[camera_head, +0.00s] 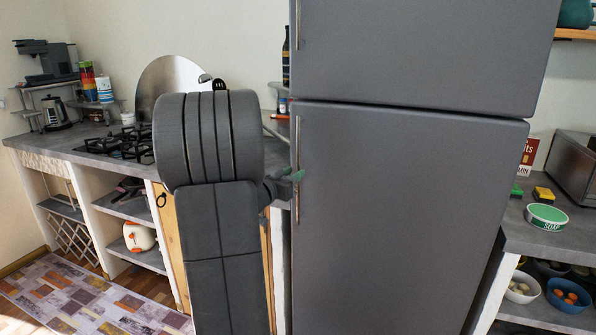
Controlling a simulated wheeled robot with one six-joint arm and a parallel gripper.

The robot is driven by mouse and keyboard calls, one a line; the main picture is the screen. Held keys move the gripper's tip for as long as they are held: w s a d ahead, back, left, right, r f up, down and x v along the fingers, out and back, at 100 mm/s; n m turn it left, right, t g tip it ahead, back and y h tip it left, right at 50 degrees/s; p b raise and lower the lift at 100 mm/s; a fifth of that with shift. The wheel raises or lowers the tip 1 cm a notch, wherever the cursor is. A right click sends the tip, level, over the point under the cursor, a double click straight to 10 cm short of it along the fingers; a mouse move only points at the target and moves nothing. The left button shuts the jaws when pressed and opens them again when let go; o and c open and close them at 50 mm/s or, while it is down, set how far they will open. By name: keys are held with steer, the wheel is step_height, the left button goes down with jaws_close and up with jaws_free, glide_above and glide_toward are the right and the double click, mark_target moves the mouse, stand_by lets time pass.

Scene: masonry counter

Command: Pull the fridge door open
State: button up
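The grey fridge has an upper door (425,50) and a larger lower door (400,220); both look closed. A thin vertical handle (297,135) runs along the left edge of the lower door, and the upper door's handle (299,25) is above it. The fingertips overlap the handle in the picture. I cannot tell whether they touch or enclose it. My arm hides most of the gripper body.
A counter (85,145) with a gas hob (120,145) stands left of the fridge. Another counter (520,230) on the right bears a green-and-white soap tin (547,217) and a metal appliance (575,165). A patterned rug (90,300) lies on the floor at left.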

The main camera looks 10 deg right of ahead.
steer(key=shift+x, duration=1.85)
jaws_close()
